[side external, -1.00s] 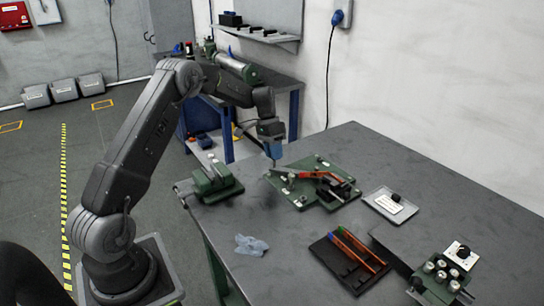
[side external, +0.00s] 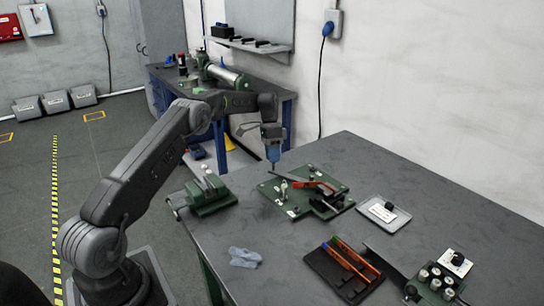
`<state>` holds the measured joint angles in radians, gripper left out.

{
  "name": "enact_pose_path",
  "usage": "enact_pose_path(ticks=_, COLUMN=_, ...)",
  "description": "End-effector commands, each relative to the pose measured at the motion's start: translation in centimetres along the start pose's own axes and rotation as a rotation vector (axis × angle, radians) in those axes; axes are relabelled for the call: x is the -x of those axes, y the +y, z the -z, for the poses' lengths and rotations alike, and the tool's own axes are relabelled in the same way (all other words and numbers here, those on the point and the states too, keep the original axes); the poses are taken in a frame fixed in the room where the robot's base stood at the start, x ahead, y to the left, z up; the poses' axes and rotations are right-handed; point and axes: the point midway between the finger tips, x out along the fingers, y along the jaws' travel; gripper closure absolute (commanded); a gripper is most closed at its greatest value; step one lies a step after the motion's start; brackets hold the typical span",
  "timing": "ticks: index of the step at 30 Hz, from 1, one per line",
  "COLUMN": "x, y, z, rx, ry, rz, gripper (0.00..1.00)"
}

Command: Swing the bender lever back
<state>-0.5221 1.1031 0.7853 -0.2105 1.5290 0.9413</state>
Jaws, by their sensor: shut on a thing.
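The bender (side external: 300,203) is a green plate with pale posts and a dark block, lying on the grey bench. The jaws are small and dark here, so the exact grip is hard to see.
A green vise (side external: 208,197) stands left of the bender. A blue cloth (side external: 244,257), a black tray (side external: 325,272) with orange and green-ended tools, a grey labelled tray (side external: 383,210) and a knobbed green block (side external: 436,283) lie nearer. The bench's right rear is bare.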

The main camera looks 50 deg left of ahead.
Motion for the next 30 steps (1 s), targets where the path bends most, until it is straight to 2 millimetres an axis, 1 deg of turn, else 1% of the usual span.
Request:
enact_pose_path(ticks=11, x=0.08, y=0.01, z=0.05, rx=-0.003, ry=0.000, rz=0.002, gripper=1.00)
enact_pose_path(ticks=12, x=0.08, y=0.01, z=0.05, rx=-0.003, ry=0.000, rz=0.002, gripper=0.69)
enact_pose_path(ticks=19, x=0.04, y=0.00, z=0.04, rx=-0.002, ry=0.000, rz=0.001, gripper=0.47)
enact_pose_path(ticks=26, x=0.06, y=-0.01, z=0.04, rx=-0.001, ry=0.000, rz=0.000, gripper=0.47)
enact_pose_path(ticks=30, x=0.92, y=-0.04, z=0.06, rx=-0.001, ry=0.002, rz=0.002, gripper=0.47)
